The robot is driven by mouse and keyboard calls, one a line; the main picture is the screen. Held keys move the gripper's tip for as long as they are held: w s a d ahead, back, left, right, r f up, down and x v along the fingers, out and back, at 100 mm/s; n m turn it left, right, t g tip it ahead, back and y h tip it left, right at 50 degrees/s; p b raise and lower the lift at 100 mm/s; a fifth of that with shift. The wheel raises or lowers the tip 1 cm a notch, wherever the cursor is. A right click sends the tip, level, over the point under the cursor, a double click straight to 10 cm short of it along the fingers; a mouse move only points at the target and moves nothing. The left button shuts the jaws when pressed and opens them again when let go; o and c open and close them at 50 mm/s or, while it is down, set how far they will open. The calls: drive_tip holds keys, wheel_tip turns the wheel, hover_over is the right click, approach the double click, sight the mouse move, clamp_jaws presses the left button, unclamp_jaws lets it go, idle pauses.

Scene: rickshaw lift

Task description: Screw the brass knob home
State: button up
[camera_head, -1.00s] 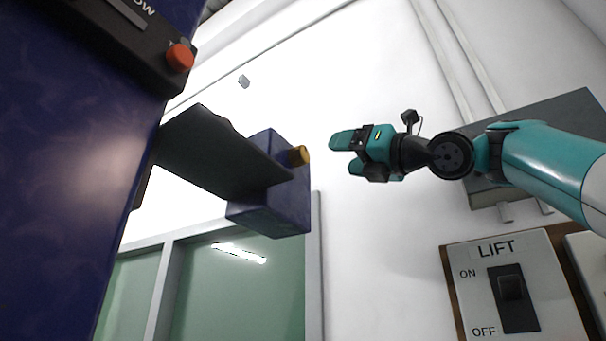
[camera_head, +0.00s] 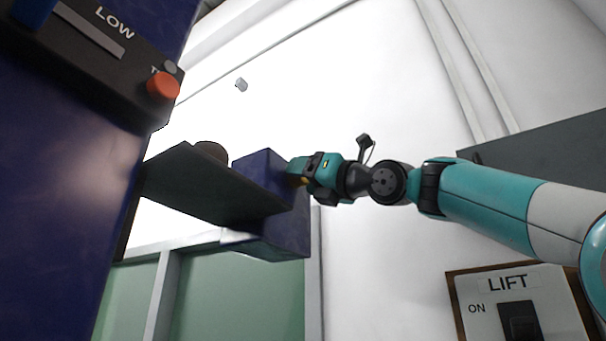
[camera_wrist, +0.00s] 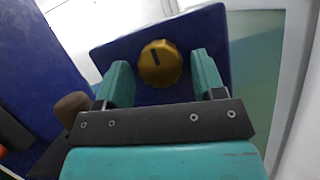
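The brass knob (camera_wrist: 160,63) is round with a dark slot mark and sits on the face of a blue block (camera_wrist: 108,52). In the wrist view my gripper (camera_wrist: 163,72) is open, with one teal finger on each side of the knob and a visible gap on both sides. In the head view my gripper (camera_head: 293,170) is at the right side of the blue block (camera_head: 291,236) and covers most of the knob. Only a small yellowish patch shows there. I cannot tell how deep the knob sits.
A dark plate (camera_head: 200,188) joins the block to a blue column (camera_head: 65,190), with a brown rounded thing (camera_head: 212,151) behind it. A red button (camera_head: 163,84) is on the column's dark panel. A LIFT switch panel (camera_head: 519,305) is on the wall at lower right.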

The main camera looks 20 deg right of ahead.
drive_tip(key=c, duration=0.7)
drive_tip(key=shift+s+a, duration=0.1)
drive_tip(key=shift+a, duration=0.35)
drive_tip(key=shift+d+m, duration=0.3)
drive_tip(key=shift+d, duration=0.05)
drive_tip(key=shift+h, duration=0.4)
drive_tip(key=shift+a+r+m+g+h, duration=0.25)
drive_tip(key=shift+m+h, duration=0.9)
drive_tip(key=shift+m, duration=2.1)
drive_tip(key=shift+d+r+m+g+h, duration=0.1)
drive_tip(key=shift+m+g+h, duration=0.7)
drive_tip(key=shift+m, duration=2.5)
drive_tip(key=shift+a+r+m+g+h, duration=0.1)
drive_tip(key=shift+m+h, duration=1.35)
drive_tip(key=shift+m, duration=1.8)
